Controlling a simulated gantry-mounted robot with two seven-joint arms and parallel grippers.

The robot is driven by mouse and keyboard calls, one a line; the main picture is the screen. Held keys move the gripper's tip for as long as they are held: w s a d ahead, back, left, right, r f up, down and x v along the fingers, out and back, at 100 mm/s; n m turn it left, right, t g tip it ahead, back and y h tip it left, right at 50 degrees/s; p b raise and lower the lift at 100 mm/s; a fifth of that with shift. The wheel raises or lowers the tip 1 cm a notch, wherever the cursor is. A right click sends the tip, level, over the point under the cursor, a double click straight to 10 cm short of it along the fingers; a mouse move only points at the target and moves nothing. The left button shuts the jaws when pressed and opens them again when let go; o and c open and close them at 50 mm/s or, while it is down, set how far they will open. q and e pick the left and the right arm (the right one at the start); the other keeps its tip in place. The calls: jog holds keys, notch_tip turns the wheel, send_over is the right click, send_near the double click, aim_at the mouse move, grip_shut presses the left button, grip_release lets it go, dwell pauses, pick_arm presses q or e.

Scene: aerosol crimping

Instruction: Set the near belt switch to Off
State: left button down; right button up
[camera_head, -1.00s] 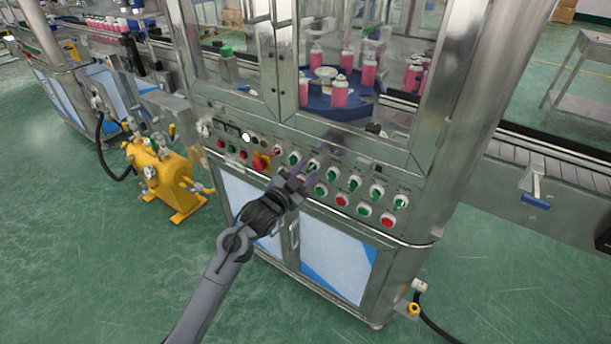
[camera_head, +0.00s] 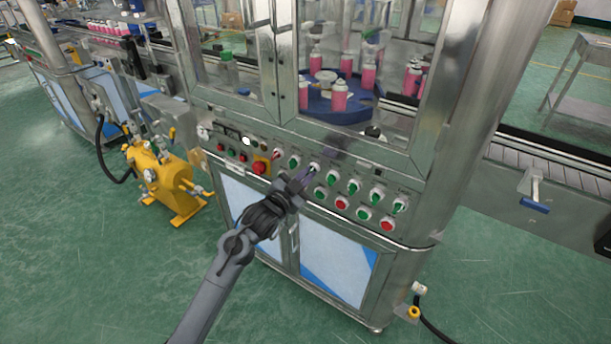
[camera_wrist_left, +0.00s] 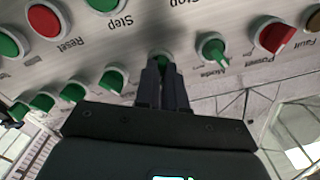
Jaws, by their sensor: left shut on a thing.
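The steel control panel (camera_head: 265,178) carries rows of green and red knobs and buttons. My left gripper (camera_head: 308,175) reaches it from the lower left, at the upper row. In the left wrist view, the left gripper (camera_wrist_left: 161,75) has its two fingers close together on a green switch (camera_wrist_left: 160,56), one finger on each side. The fingers hide most of that switch, and I cannot read its label or setting. It is beside the green Mode switch (camera_wrist_left: 212,50) in that row. My right gripper is not in view.
A red Power switch (camera_wrist_left: 272,36) and green Step button (camera_wrist_left: 113,79) are close by. A red emergency-stop button (camera_head: 259,168) sticks out left of my gripper. Glass doors stand above the panel, and a yellow tank (camera_head: 160,178) stands at left.

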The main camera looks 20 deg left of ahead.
pick_arm(q)
jog(key=n+p, duration=0.2)
jog(key=p, duration=0.1)
jog(key=n+p, duration=0.2)
jog(key=p, duration=0.1)
jog(key=n+p, duration=0.2)
jog(key=p, duration=0.1)
jog(key=shift+r+n+p, duration=0.3)
jog(key=shift+n, duration=0.1)
jog(key=shift+f+n+p, duration=0.15)
jog(key=shift+n+p, duration=0.75)
jog(key=shift+n, duration=0.3)
jog(key=shift+f+n+p, duration=0.1)
jog(key=shift+n+p, duration=0.8)
jog(key=shift+n, duration=0.3)
jog(key=c, duration=1.2)
grip_release()
jog(key=shift+s, duration=0.1)
